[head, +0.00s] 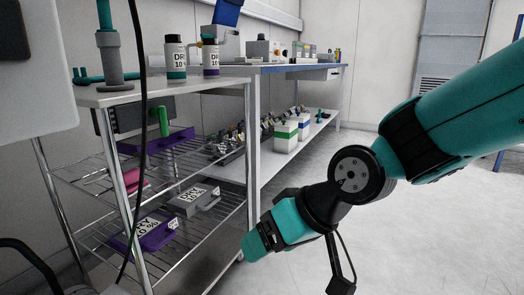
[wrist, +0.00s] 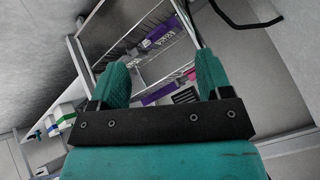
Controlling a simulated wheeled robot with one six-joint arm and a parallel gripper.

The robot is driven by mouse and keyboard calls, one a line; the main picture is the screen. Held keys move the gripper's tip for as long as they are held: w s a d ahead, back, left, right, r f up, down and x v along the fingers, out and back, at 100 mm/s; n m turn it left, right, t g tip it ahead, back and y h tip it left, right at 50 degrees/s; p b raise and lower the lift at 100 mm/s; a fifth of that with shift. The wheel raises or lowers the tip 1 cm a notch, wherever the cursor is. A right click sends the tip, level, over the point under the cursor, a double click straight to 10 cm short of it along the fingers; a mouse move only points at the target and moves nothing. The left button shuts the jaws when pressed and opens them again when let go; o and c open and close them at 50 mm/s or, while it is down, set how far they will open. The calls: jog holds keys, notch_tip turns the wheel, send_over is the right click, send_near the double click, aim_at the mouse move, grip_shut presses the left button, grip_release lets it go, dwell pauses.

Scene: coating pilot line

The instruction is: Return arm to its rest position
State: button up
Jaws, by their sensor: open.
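My teal arm reaches in from the right of the head view. It bends down at a black wrist joint, with my gripper (head: 254,246) low in front of the wire shelves. In the wrist view my gripper (wrist: 162,74) has its two teal fingers wide apart with nothing between them. The wire shelf rack (head: 160,262) lies beyond the fingers. In the head view the gripper's far side is hidden.
The rack holds a purple box (head: 155,232) and a grey box (head: 194,198). Two labelled bottles (head: 176,58) stand on its top. A bench (head: 335,72) with white containers (head: 285,136) runs behind. The floor (head: 430,235) at right is clear.

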jog(key=s+d+r+g+h+p, duration=0.1)
jog(key=s+d+r+h+p, duration=0.15)
jog(key=s+d, duration=0.45)
jog(key=s+d+r+g+h+p, duration=0.1)
jog(key=s+d+r+g, duration=0.1)
jog(key=s+d+r, duration=0.35)
notch_tip(320, 180, up, 36)
jog(key=s+p, duration=0.1)
jog(key=p, duration=3.6)
jog(key=shift+s+d, duration=0.2)
jog(key=shift+d, duration=0.25)
